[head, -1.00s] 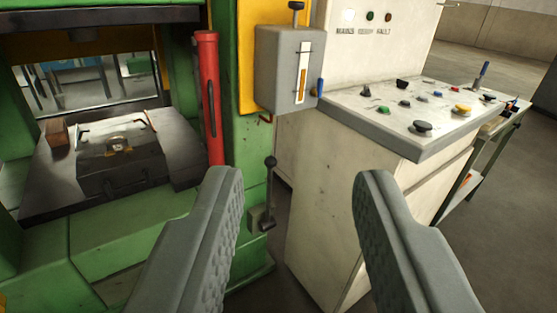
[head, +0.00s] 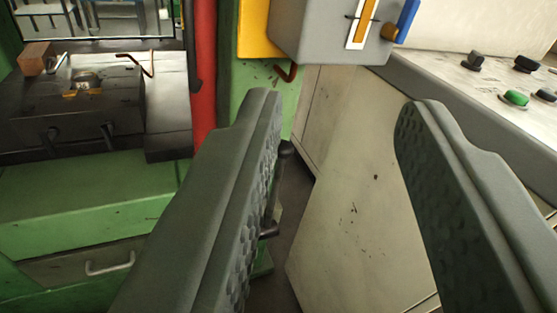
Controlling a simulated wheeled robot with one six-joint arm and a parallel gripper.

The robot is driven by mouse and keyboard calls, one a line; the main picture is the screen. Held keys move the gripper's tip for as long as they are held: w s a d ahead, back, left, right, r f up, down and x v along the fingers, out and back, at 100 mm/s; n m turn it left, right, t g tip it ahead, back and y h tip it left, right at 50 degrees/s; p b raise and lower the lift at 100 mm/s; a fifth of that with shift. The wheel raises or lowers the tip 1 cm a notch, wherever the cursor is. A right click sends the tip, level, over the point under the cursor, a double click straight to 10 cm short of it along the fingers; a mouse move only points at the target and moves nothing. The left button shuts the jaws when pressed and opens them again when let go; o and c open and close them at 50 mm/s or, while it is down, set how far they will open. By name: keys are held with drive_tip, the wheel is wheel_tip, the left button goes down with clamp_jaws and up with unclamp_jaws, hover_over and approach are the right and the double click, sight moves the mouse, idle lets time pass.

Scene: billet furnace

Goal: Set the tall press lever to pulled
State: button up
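The tall press lever (head: 286,150) is a dark rod with a ball knob, low on the side of the green press (head: 85,205). It stands roughly upright, and its lower part and mount are partly hidden behind my left finger. My gripper (head: 345,105) is open and empty, its two grey padded fingers wide apart. The lever's knob shows just to the right of the left finger, inside the gap in the picture. The lever appears farther off than the fingertips; I see no contact.
A grey gauge box (head: 325,25) with a blue handle hangs above the gap. The cream control console (head: 370,190) with buttons fills the right side. A red vertical cylinder (head: 204,70) and a dark die block (head: 80,105) are at left. A narrow floor gap separates press and console.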

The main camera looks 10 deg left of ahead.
drive_tip(key=w+d+f+n+y, duration=0.1)
drive_tip(key=w+d+f+y, duration=0.15)
drive_tip(key=w+f, duration=0.95)
drive_tip(key=n+g+y, duration=0.1)
drive_tip(key=g+y, duration=0.1)
drive_tip(key=y, duration=0.1)
approach(281, 168)
drive_tip(key=x, duration=1.1)
clamp_jaws()
